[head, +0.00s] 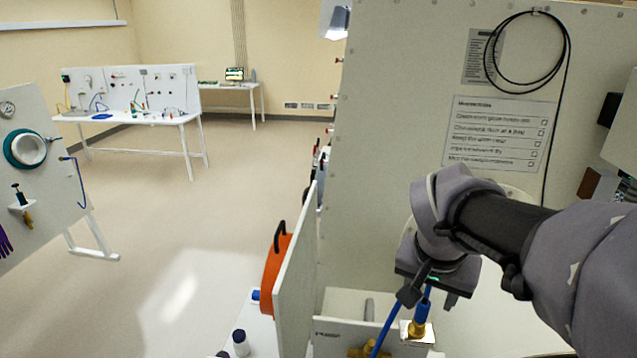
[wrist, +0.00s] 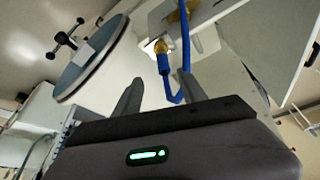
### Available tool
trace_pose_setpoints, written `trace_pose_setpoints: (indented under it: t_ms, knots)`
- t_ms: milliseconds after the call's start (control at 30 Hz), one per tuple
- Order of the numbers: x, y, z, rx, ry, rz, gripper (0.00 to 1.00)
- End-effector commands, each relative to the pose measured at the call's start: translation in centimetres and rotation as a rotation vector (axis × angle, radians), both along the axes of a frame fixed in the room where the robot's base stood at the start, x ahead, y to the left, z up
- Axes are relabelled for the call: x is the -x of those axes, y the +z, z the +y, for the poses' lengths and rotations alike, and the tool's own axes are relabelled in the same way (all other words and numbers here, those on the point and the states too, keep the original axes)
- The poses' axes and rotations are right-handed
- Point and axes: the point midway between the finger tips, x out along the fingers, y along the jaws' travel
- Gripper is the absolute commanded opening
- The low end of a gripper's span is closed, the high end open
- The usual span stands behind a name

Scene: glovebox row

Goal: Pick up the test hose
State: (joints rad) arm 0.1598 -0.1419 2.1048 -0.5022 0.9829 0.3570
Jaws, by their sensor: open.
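The test hose appears as a blue hose (head: 384,331) below my gripper in the head view. A thicker blue part (head: 422,311) meets a brass fitting (head: 417,329) there. In the wrist view the blue hose (wrist: 163,64) hangs from a brass fitting (wrist: 160,46) and bends in a loop around the space between my fingers. My gripper (head: 428,294) points down, open, close above the hose; its fingers also show in the wrist view (wrist: 158,88). I cannot tell whether a finger touches the hose. Part of the hose is hidden behind the gripper.
A tall panel (head: 400,110) with a checklist sign (head: 497,132) and a hanging black cable (head: 567,60) stands behind my arm. A white upright board (head: 296,270) and an orange item (head: 274,270) are left of the hose. Open floor (head: 220,200) lies farther left.

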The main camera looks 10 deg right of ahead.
Motion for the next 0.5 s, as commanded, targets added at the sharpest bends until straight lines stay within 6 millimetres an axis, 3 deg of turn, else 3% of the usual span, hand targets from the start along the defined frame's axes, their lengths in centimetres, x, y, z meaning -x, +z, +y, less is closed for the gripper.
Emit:
trace_pose_setpoints:
  t_ms: [100,267,500]
  knots:
    - [-0.9,-2.9,-0.7,-0.002,0.001,0.005,0.49]
    - [-1.6,-4.8,-1.2,-0.001,0.001,0.002,0.49]
    - [-3.1,-8.8,-1.9,-0.002,0.001,0.003,0.49]
